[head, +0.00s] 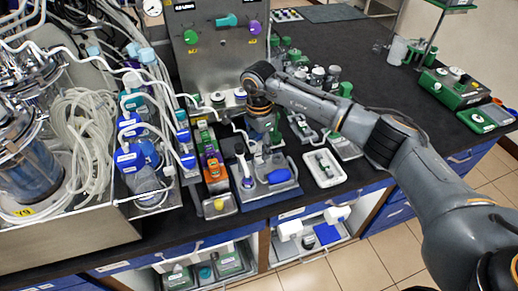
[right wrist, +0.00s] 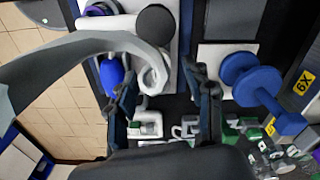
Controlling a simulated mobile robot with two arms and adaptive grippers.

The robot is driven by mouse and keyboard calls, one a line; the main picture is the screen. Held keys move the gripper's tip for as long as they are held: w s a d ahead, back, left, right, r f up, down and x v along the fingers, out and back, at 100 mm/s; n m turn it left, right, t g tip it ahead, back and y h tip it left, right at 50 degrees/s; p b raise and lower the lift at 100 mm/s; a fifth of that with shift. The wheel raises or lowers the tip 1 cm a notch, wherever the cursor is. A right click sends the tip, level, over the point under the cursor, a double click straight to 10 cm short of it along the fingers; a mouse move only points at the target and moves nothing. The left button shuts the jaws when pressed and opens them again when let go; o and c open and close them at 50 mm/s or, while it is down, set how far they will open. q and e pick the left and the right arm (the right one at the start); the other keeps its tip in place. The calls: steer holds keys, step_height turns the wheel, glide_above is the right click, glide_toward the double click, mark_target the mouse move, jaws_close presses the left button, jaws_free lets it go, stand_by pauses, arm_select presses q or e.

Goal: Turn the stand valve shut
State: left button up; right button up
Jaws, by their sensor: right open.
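My right gripper (head: 262,128) hangs over the bench in front of the grey panel, pointing down, and its fingers are partly hidden by its own wrist in the head view. In the right wrist view the same gripper (right wrist: 165,100) is open, with white tubing and small pale parts beyond the gap between its fingers. A blue dumbbell-shaped handle (right wrist: 262,92) shows right of the fingers, apart from them. A small stand (head: 245,172) is below the gripper in the head view. I cannot tell for sure which part is the stand valve. My left gripper is not in view.
The grey panel (head: 213,72) carries green, teal and purple knobs. A blue bulb (head: 279,176) lies on a tray right of the stand. A white tray (head: 323,168) and several bottles are nearby.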

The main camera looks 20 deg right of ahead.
mark_target(259, 156)
step_height(259, 156, down, 3)
steer(key=shift+r, duration=0.1)
steer(key=shift+f+p, duration=0.25)
steer(key=shift+p, duration=0.05)
jaws_close()
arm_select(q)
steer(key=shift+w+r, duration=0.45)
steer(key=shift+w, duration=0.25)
